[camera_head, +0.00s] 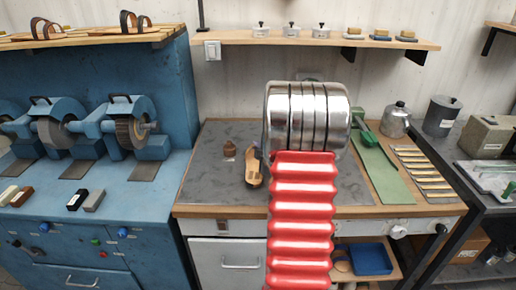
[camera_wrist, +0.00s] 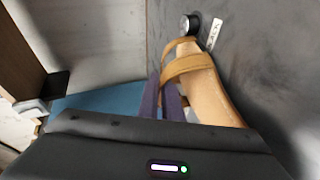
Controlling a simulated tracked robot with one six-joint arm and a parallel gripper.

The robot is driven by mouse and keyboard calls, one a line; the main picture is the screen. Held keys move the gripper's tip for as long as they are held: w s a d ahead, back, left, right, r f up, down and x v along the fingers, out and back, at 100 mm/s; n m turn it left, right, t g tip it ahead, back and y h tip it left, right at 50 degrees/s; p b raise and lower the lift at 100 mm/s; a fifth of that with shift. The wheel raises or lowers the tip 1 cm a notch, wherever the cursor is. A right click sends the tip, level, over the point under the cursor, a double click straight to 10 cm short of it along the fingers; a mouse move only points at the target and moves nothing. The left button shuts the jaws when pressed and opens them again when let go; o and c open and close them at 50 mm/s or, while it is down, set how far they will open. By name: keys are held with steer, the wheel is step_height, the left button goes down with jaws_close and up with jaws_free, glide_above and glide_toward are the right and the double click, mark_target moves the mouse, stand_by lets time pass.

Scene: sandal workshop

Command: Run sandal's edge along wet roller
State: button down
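The tan sandal (camera_head: 253,167) is over the grey work surface, tilted, just left of my silver wrist in the head view. In the wrist view the sandal (camera_wrist: 208,95) runs up from my dark gripper body, with a brown strap across it. The two purple fingers of my gripper (camera_wrist: 165,98) are close together at the strap's left side and appear shut on it. The head view hides the fingers. A small brown pot (camera_head: 229,149) stands left of the sandal. I cannot make out the wet roller for certain; a round dark knob (camera_wrist: 190,25) shows beyond the sandal.
A green tray (camera_head: 383,172) with a green-handled tool lies to the right, beside several pale strips. A metal can (camera_head: 396,120) stands behind it. Blue grinding machines (camera_head: 132,125) stand at left. A shelf (camera_head: 310,38) with small pots hangs above. The grey surface (camera_head: 212,180) is mostly clear at left.

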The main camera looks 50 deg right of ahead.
steer(key=shift+f, duration=0.25)
steer(key=shift+w+d+n+t, duration=0.15)
steer(key=shift+w+n+t, duration=0.15)
steer(key=shift+n+t, duration=0.15)
stand_by(0.5)
steer(key=shift+w+a, duration=0.25)
steer(key=shift+w+a, duration=0.1)
steer(key=shift+w, duration=0.1)
stand_by(0.3)
steer(key=shift+n+y, duration=0.25)
steer(key=shift+y, duration=0.45)
steer(key=shift+s+d, duration=0.3)
steer(key=shift+d, duration=0.1)
stand_by(2.2)
steer(key=shift+w+d, duration=1.15)
steer(key=shift+d, duration=0.15)
stand_by(1.4)
